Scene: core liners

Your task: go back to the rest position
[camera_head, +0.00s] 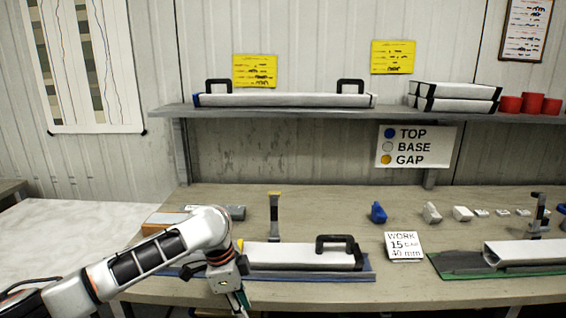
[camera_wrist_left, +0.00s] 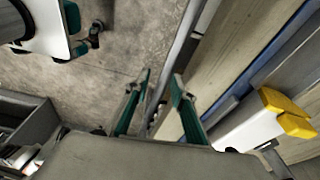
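My left arm reaches in from the left in the head view, and its gripper (camera_head: 240,301) hangs at the bench's front edge, partly cut off by the frame. In the left wrist view the two green fingers of the left gripper (camera_wrist_left: 161,76) stand apart with nothing between them. A white core liner (camera_head: 285,255) with a black handle lies on a blue-edged tray (camera_head: 330,277) just right of the left gripper. A yellow piece (camera_wrist_left: 287,112) sits at the liner's end, right of the fingers in the wrist view. My right gripper is not seen.
A second white liner (camera_head: 525,252) lies on a green-edged tray (camera_head: 515,272) at right. A blue piece (camera_head: 378,213) and several white pieces line the bench (camera_head: 330,205). A work card (camera_head: 403,246) stands between the trays. A shelf (camera_head: 290,112) above holds liners and red cups.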

